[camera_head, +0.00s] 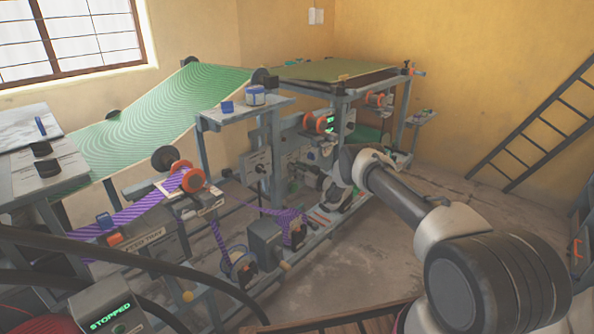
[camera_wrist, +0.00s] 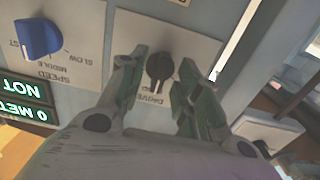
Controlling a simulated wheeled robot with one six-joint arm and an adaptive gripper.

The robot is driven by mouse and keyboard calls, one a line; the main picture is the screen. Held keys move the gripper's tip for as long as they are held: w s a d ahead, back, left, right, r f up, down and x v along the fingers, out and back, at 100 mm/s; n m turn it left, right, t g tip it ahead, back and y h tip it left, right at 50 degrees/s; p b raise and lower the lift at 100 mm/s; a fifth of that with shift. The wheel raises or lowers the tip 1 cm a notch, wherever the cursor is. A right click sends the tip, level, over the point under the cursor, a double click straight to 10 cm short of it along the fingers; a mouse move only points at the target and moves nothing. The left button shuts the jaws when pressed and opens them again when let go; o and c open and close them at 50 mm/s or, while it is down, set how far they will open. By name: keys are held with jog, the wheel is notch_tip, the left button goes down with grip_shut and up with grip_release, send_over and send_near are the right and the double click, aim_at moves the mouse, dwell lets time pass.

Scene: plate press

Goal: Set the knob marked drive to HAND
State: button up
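The drive knob (camera_wrist: 159,66) is a small black knob on a pale panel in the wrist view. The lettering under it appears upside down and reads DRIVE, partly hidden by my gripper. The knob's grip stands nearly vertical in the picture; I cannot read which setting it points to. My gripper (camera_wrist: 160,72) is open, with its greenish fingers to the left and right of the knob and a gap on each side. In the head view my arm reaches to the panel at the machine's middle, and the drive knob cannot be made out there.
A blue speed knob (camera_wrist: 38,38) sits left of the drive knob, above green-lettered displays (camera_wrist: 24,100). In the head view a box (camera_head: 112,312) reads STOPPED. Purple striped web (camera_head: 140,212) and rollers lie left of my arm. Bare floor (camera_head: 440,220) lies right of the machine.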

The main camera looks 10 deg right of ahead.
jog(key=v, duration=1.2)
